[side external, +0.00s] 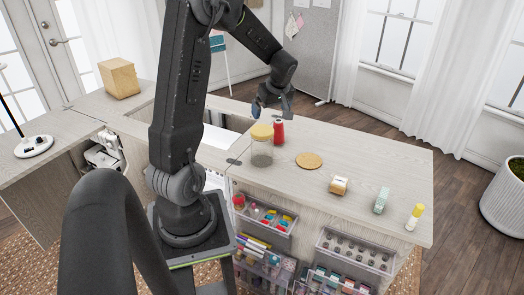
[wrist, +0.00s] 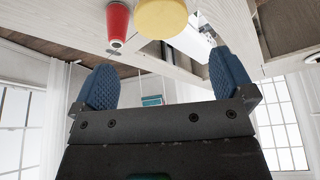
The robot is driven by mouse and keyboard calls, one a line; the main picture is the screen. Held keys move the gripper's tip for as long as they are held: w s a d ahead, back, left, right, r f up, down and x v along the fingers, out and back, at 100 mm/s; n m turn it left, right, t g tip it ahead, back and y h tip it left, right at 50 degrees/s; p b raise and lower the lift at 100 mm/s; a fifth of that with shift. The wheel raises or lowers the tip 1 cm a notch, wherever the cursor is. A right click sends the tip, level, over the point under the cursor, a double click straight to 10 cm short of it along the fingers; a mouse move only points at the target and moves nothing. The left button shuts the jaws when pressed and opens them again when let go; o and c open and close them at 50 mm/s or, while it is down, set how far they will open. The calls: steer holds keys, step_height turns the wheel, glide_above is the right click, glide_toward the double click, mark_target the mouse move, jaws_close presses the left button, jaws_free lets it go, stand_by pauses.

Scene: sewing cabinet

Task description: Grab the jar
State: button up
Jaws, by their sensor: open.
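The jar (side external: 262,150) is clear with a yellow lid and stands upright on the cabinet top. In the wrist view its round yellow lid (wrist: 161,17) shows at the top edge, and its body is mostly hidden. My gripper (side external: 268,106) is above and behind the jar in the side view, apart from it. In the wrist view my gripper (wrist: 162,88) has its two blue fingers spread wide with nothing between them. A red spool-like object (side external: 279,132) stands close beside the jar, and it also shows in the wrist view (wrist: 117,22).
A round cork mat (side external: 309,160) lies right of the jar. Farther right are a small tan-and-white item (side external: 339,185), a green patterned box (side external: 381,200) and a yellow-capped bottle (side external: 414,217). Clear drawers (side external: 264,221) stick out below the front edge. The top's back right is clear.

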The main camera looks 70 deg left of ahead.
mark_target(262, 130)
steer(key=shift+n, duration=0.3)
steer(key=x, duration=0.9)
steer(key=shift+s+a+r, duration=0.1)
steer(key=shift+a, duration=0.15)
steer(key=shift+x, duration=2.85)
steer(key=shift+a, duration=0.1)
steer(key=shift+c, duration=0.3)
steer(key=shift+r, duration=0.1)
steer(key=c, duration=1.1)
